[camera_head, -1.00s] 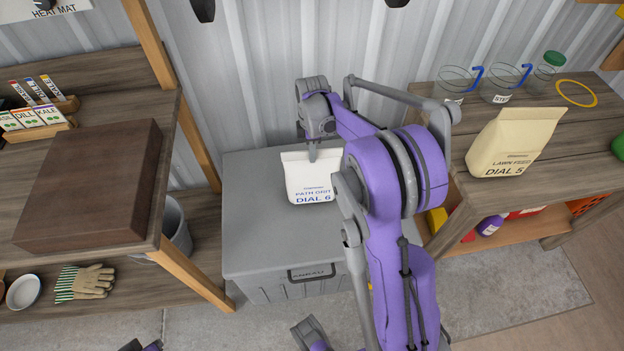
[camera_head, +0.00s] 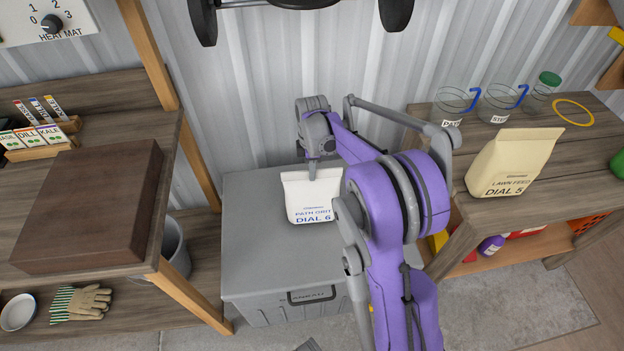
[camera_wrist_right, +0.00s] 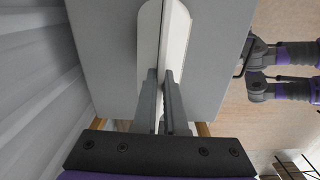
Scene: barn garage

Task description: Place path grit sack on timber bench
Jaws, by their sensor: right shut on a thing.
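The white path grit sack (camera_head: 308,205), marked DIAL 6, is upright at the grey storage box (camera_head: 255,240). I cannot tell whether its base touches the lid. My right gripper (camera_head: 312,172) is shut on the sack's top edge. In the right wrist view the two fingers (camera_wrist_right: 164,100) pinch the pale sack (camera_wrist_right: 172,40) above the grey lid. A timber bench (camera_head: 460,215) stands at the right. My left gripper (camera_wrist_right: 258,70) seems to show at the right of the wrist view, its jaws unclear.
A lawn feed sack (camera_head: 512,165), clear jugs (camera_head: 453,103) and a yellow ring (camera_head: 573,112) stand on the right bench. Bare wood shows behind the lawn feed sack and to its right. A wooden shelf unit at left holds a brown box (camera_head: 90,200) and seed packets (camera_head: 35,138).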

